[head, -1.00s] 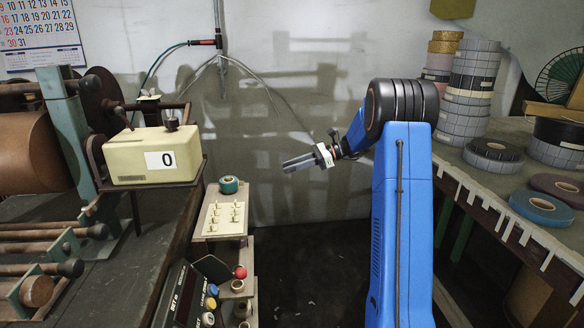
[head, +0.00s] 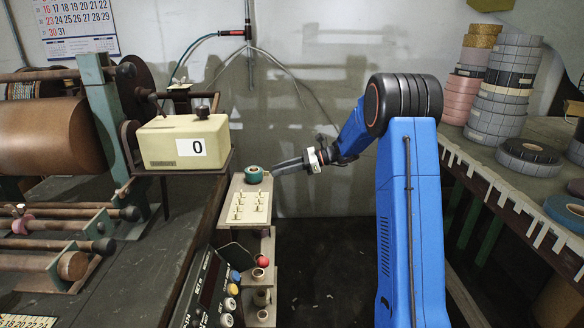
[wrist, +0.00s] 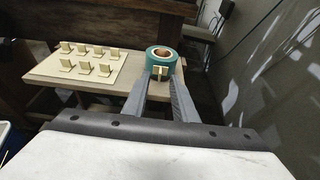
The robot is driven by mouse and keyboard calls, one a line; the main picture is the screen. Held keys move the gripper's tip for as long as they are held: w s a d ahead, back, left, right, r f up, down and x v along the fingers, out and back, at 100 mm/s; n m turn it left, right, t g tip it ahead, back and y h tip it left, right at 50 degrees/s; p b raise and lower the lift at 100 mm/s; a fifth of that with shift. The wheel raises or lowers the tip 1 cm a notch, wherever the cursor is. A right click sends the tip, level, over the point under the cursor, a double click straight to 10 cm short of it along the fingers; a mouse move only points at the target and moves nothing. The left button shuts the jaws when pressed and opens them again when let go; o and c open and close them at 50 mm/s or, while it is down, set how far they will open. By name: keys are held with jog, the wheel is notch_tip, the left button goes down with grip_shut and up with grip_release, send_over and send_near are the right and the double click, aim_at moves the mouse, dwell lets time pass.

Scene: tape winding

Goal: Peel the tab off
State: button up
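A teal tape roll (head: 253,174) with a brown core sits at the back end of a small wooden shelf (head: 237,184). In the wrist view the tape roll (wrist: 164,55) has a small cream tab (wrist: 160,73) on its near side. My gripper (head: 275,171) reaches in from the right, close beside the roll. In the wrist view my gripper (wrist: 161,76) has its two grey fingers apart, with the tab showing between the tips. Whether either fingertip touches the roll or tab is unclear.
A cream plate (head: 248,207) with several upright cream tabs lies on the shelf in front of the roll. A cream counter box (head: 184,142) reading 0 stands at left by the winding machine. A bench (head: 468,160) with tape stacks is at right.

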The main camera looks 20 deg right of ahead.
jog(key=shift+x, duration=1.5)
grip_shut()
jog(key=shift+s+d, duration=0.15)
jog(key=shift+d, duration=0.35)
jog(key=shift+s+d+f, duration=0.1)
jog(key=shift+s+d, duration=0.15)
jog(key=shift+d, duration=0.5)
jog(key=shift+s+d+r, duration=0.1)
jog(key=shift+s+d, duration=0.1)
jog(key=shift+d, duration=0.5)
jog(key=shift+s+d+f, duration=0.1)
jog(key=shift+s+d, duration=0.15)
jog(key=shift+d, duration=0.5)
